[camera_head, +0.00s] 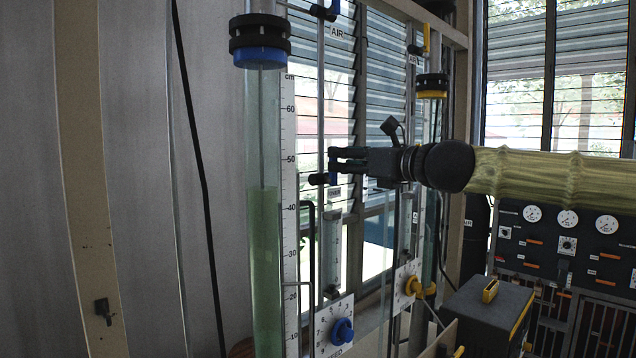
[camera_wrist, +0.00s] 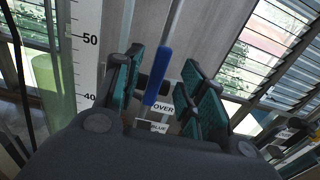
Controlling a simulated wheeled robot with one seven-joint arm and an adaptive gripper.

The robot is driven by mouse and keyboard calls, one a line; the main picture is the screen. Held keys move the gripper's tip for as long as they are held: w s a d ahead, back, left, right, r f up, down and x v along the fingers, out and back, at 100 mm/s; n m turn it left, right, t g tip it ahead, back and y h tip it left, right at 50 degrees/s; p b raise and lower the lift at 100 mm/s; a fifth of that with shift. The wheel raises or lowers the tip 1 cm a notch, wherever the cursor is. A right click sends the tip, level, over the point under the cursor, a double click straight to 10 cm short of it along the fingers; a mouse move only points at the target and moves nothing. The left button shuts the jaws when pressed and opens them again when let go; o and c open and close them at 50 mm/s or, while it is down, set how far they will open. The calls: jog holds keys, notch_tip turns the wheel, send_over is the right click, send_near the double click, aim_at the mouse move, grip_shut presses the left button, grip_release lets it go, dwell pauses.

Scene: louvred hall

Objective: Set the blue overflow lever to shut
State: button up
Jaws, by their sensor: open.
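The blue overflow lever (camera_wrist: 158,75) shows in the wrist view as a blue handle between my two finger pads. It slants slightly, its upper end to the right, above white labels (camera_wrist: 160,106) reading "OVER" and "BLUE". My gripper (camera_wrist: 163,62) is open, with one finger on each side of the lever; I cannot tell whether either touches it. In the head view my gripper (camera_head: 335,164) reaches left to the thin upright pipe behind the blue column. Only a small blue part of the lever (camera_head: 333,179) shows there, mostly hidden by the fingers.
The clear blue-capped column (camera_head: 265,130) with green liquid and a scale stands left of my gripper. A blue dial knob (camera_head: 342,331) is below and a blue air lever (camera_head: 325,11) above. A yellow-capped column (camera_head: 432,88) and a control panel (camera_head: 565,245) are to the right.

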jog(key=p+v, duration=0.1)
jog(key=v, duration=0.3)
jog(key=shift+s+d, duration=0.2)
jog(key=shift+s, duration=0.05)
jog(key=v, duration=1.1)
jog(key=shift+s+d, duration=0.25)
jog(key=shift+d, duration=0.1)
dwell(0.6)
